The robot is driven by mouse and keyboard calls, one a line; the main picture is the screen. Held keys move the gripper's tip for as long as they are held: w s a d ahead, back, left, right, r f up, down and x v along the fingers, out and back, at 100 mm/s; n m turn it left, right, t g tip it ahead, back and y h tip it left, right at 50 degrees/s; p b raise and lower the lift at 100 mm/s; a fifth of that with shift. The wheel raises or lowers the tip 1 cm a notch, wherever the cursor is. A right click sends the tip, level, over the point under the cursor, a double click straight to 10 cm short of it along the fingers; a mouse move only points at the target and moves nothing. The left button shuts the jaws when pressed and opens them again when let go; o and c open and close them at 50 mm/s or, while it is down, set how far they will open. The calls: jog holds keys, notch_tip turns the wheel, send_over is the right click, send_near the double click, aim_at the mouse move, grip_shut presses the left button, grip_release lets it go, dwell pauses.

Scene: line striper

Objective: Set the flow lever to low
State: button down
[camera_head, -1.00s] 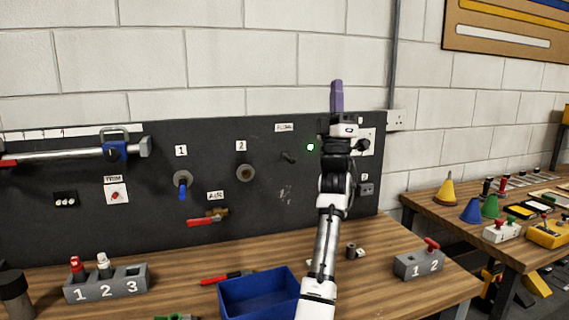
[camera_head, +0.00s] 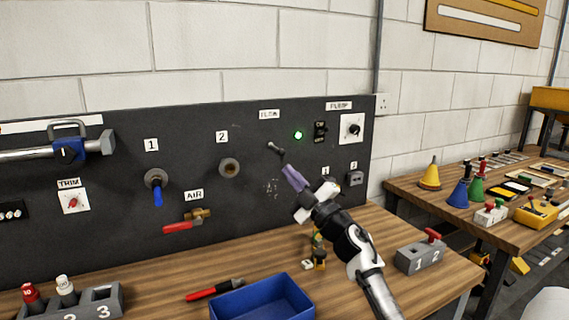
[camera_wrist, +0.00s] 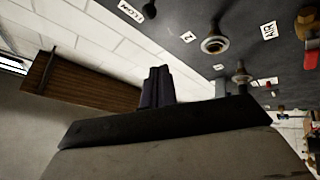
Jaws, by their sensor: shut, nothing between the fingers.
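The flow lever (camera_head: 275,149) is a small dark lever on the black panel, below the label reading FLOW (camera_head: 269,114). Its knob end points right and slightly down. In the wrist view the lever (camera_wrist: 150,10) shows at the top edge beside its label (camera_wrist: 131,12). My gripper (camera_head: 288,170), with purple fingers, is shut and empty. Its tips are just below and right of the lever in the head view. In the wrist view the fingers (camera_wrist: 157,86) appear apart from the lever. No low marking is readable.
A green light (camera_head: 298,135), a switch (camera_head: 320,130) and the PUMP knob (camera_head: 353,130) are right of the lever. Valve 2 (camera_head: 229,168) and the red AIR handle (camera_head: 178,227) are left. A blue bin (camera_head: 262,300) stands on the bench (camera_head: 150,275) below.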

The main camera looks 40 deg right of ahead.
aim_at(276, 149)
jog(key=d+p+x, duration=0.1)
jog(key=p+x, duration=0.3)
jog(key=x, duration=0.5)
jog(key=shift+w+d+f+p, duration=0.1)
jog(key=shift+d+f+p, duration=0.35)
jog(key=shift+d+f, duration=0.65)
jog(key=shift+d+r, duration=0.1)
